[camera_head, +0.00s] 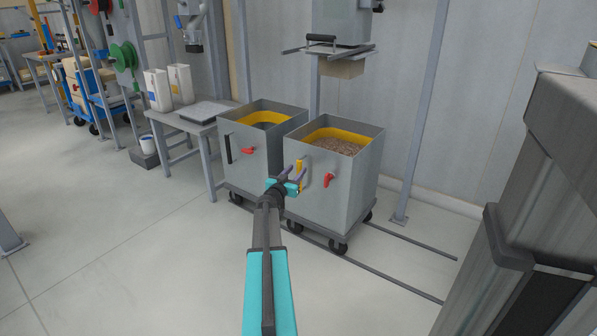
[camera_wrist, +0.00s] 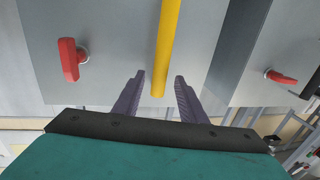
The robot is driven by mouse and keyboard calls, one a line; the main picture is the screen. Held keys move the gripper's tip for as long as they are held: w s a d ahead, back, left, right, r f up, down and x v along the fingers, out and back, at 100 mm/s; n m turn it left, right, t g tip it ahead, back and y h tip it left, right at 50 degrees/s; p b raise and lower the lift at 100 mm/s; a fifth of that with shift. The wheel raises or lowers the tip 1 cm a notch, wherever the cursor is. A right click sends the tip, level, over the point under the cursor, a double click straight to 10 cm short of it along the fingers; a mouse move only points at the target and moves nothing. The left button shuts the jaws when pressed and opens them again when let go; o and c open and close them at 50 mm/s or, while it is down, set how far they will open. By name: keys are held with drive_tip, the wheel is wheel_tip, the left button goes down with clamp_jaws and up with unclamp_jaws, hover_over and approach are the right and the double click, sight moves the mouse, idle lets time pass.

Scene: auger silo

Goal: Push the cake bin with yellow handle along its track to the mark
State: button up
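The cake bin (camera_head: 345,205) is a grey open-topped box on a wheeled base, holding brown crumbly material inside a yellow inner rim. Its upright yellow handle (camera_head: 299,172) is on the front face, left of a red lever (camera_head: 329,180). My gripper (camera_head: 291,175) is open in front of this handle. In the wrist view the end of the yellow handle (camera_wrist: 167,55) shows between the two spread fingers (camera_wrist: 160,95), with gaps on both sides. The track (camera_head: 400,285) is a pair of dark floor rails running under the bin and out to the right. I cannot make out the mark.
A second grey bin (camera_head: 255,170) with a black handle stands close on the left. A hopper spout (camera_head: 341,68) hangs above the bins. A steel post (camera_head: 418,140) stands behind the rails. The rails right of the bin look clear. A large grey machine (camera_head: 530,230) fills the right foreground.

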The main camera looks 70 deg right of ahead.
sight(298, 168)
drive_tip(key=shift+s+d+b, duration=0.1)
drive_tip(key=shift+d+b, duration=0.45)
drive_tip(key=shift+d, duration=1.35)
